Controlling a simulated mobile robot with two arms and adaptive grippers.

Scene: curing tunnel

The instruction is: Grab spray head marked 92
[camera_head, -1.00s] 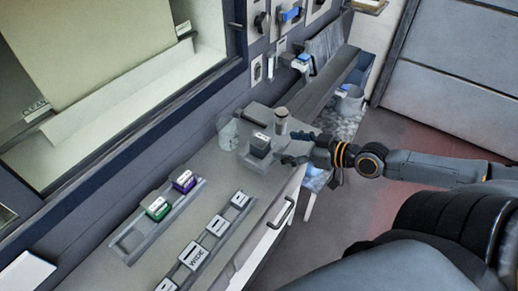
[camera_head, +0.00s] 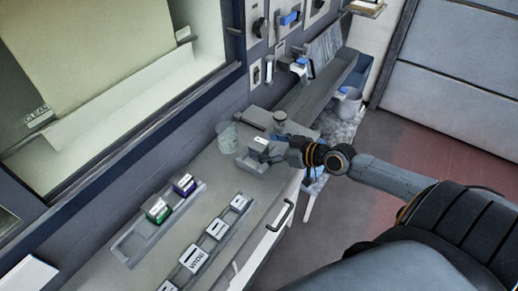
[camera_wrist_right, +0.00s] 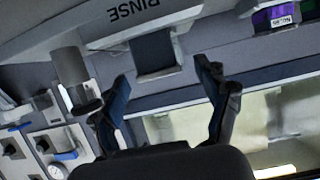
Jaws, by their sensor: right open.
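A dark grey block with a pale top (camera_head: 259,143) sits on a small grey stand (camera_head: 247,163) on the counter; its marking is too small to read. In the wrist view the dark block (camera_wrist_right: 153,52) shows ahead, between the lines of my fingers, below a "RINSE" label. My right gripper (camera_head: 270,150) is open beside the block; contact cannot be told. A green block (camera_head: 158,211) and a purple block (camera_head: 185,186) with white labels sit in a grey rack (camera_head: 130,246). The purple block's number is not clearly legible (camera_wrist_right: 278,17). My left gripper is out of view.
A clear beaker (camera_head: 227,138) stands left of the stand, and a grey cylinder (camera_head: 280,118) stands behind it. A row of labelled pieces, one reading "WIDE" (camera_head: 193,258), lies along the counter front. Wall switches (camera_head: 290,18) are at the back.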

